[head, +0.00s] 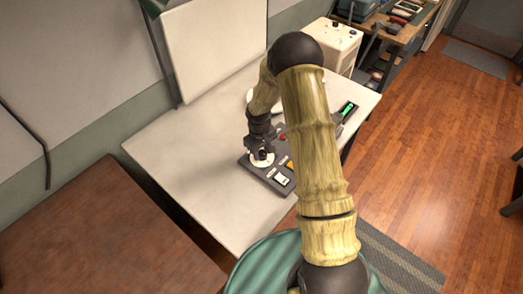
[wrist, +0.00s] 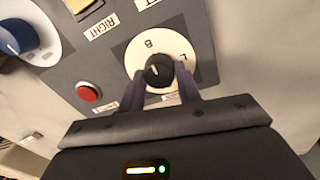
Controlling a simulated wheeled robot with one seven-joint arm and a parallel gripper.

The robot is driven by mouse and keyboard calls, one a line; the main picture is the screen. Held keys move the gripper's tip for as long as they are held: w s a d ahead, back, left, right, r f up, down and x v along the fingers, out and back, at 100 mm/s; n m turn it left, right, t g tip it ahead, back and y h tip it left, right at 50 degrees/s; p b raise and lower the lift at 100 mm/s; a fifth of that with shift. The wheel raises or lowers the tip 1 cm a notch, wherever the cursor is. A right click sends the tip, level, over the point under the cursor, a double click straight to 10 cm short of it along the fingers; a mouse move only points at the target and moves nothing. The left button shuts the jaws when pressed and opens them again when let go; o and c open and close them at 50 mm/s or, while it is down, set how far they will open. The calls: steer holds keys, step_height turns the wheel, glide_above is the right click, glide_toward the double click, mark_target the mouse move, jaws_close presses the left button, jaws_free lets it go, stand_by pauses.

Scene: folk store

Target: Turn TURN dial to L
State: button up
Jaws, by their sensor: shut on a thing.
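The dial is a round white plate (wrist: 170,46) with a black knob (wrist: 158,73) at its centre. The letters B and L show on the plate in the wrist view; L is near the right finger. A pale mark shows on the knob, but I cannot tell surely which letter it points to. My gripper (wrist: 160,76) is shut on the knob, one dark finger on each side. The fingers hide the lower part of the plate and most of a label below it. In the head view my gripper (head: 261,151) points down over the white plate (head: 262,160).
The grey control panel (head: 250,163) lies on a pale table (head: 185,155). A red button (wrist: 88,92), a blue knob (wrist: 18,38) and a RIGHT label (wrist: 101,27) are near the dial. A white board (head: 210,45) stands behind. A brown surface (head: 90,240) is at front left.

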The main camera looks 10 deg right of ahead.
steer(key=shift+m+b, duration=0.3)
steer(key=shift+m, duration=0.1)
steer(key=shift+f, duration=0.1)
steer(key=m+b, duration=0.2)
steer(key=m, duration=0.1)
steer(key=m+b, duration=0.1)
steer(key=m, duration=0.4)
steer(key=m+b, duration=0.1)
steer(key=m, duration=0.3)
steer(key=shift+g, duration=0.3)
steer(key=shift+m, duration=2.5)
